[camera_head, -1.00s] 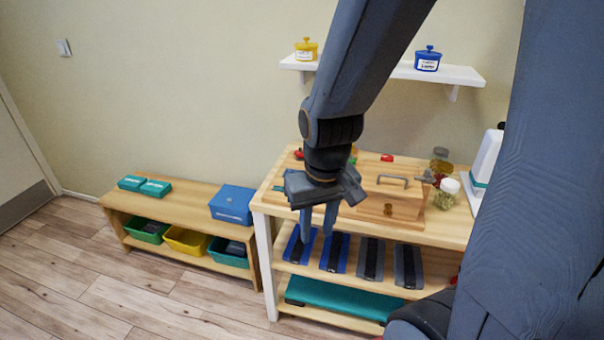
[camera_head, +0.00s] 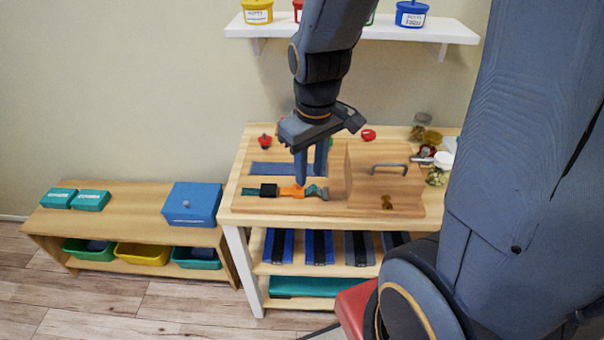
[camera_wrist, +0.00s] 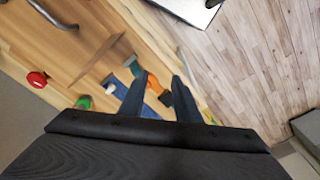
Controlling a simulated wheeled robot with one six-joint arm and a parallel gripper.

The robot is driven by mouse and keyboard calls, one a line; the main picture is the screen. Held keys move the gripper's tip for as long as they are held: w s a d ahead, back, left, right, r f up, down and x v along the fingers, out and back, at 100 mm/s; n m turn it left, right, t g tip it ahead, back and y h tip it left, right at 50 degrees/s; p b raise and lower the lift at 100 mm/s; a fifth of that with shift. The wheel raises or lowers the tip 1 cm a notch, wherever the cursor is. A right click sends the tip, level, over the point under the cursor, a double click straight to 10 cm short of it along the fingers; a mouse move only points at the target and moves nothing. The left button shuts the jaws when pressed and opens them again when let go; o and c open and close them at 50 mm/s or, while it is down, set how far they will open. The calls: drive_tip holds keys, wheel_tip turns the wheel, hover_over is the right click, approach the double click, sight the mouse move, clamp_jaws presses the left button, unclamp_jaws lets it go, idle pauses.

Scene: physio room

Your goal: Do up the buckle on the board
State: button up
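The board (camera_head: 330,206) lies on the wooden table. The buckle is on its front left part. It has a black half (camera_head: 268,190) on a teal strap at the left, and an orange half (camera_head: 291,191) with a teal strap (camera_head: 316,192) at its right. I cannot tell whether the halves touch. My gripper (camera_head: 309,181) points down over the orange half, with its fingers apart. In the wrist view my gripper (camera_wrist: 158,82) shows open, with the orange half (camera_wrist: 154,84) between and beyond its fingers and the black half (camera_wrist: 167,98) near one fingertip.
A wooden box with a metal handle (camera_head: 390,168) stands right of the buckle. A red knob (camera_head: 265,142) and blue strip (camera_head: 272,169) lie behind. Jars (camera_head: 438,176) stand at the right. A wall shelf (camera_head: 350,28) hangs above; a low bench (camera_head: 130,213) stands left.

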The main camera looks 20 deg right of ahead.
sight(292, 188)
drive_tip(key=w+f+n, duration=0.1)
drive_tip(key=w+n, duration=0.1)
drive_tip(key=n, duration=0.1)
drive_tip(key=w+f+n, duration=0.1)
drive_tip(key=w+n, duration=0.2)
drive_tip(key=w+f+n+g+b, duration=0.1)
drive_tip(key=w+n, duration=0.2)
drive_tip(key=shift+n, duration=0.4)
drive_tip(key=shift+f+p, duration=0.6)
drive_tip(key=shift+f, duration=3.25)
clamp_jaws()
